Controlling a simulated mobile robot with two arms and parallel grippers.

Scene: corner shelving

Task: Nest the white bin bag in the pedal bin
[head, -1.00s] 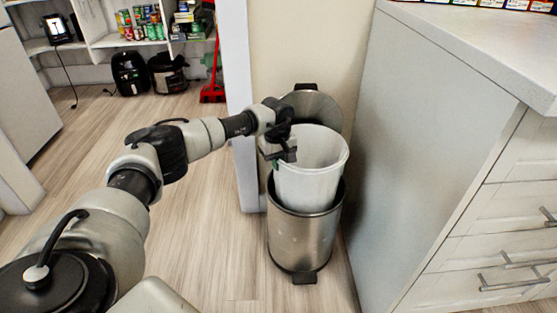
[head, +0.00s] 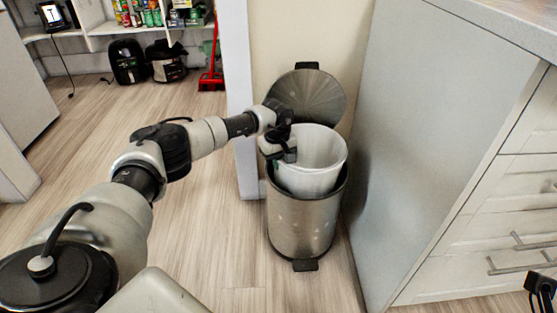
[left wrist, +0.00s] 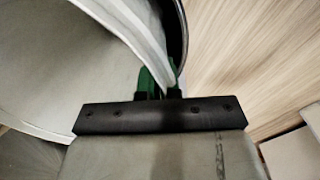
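The white bin bag (head: 322,150) keeps an open bucket shape. Its lower part is inside the steel pedal bin (head: 302,225), and its upper part stands above the bin's rim, tilted slightly. The bin's round lid (head: 308,95) is open, leaning back toward the wall. My left gripper (head: 287,154) is at the bag's left rim. In the left wrist view, its green fingertips (left wrist: 157,82) are closed on the edge of the bag (left wrist: 100,70). A black part at the lower right edge looks like my right gripper (head: 543,288), mostly cut off.
A grey cabinet side (head: 405,130) with white drawers (head: 500,220) stands close to the bin's right. A white wall end (head: 238,100) is behind and left. Open wooden floor (head: 210,240) lies left and in front. Shelves and a red broom (head: 211,80) are farther back.

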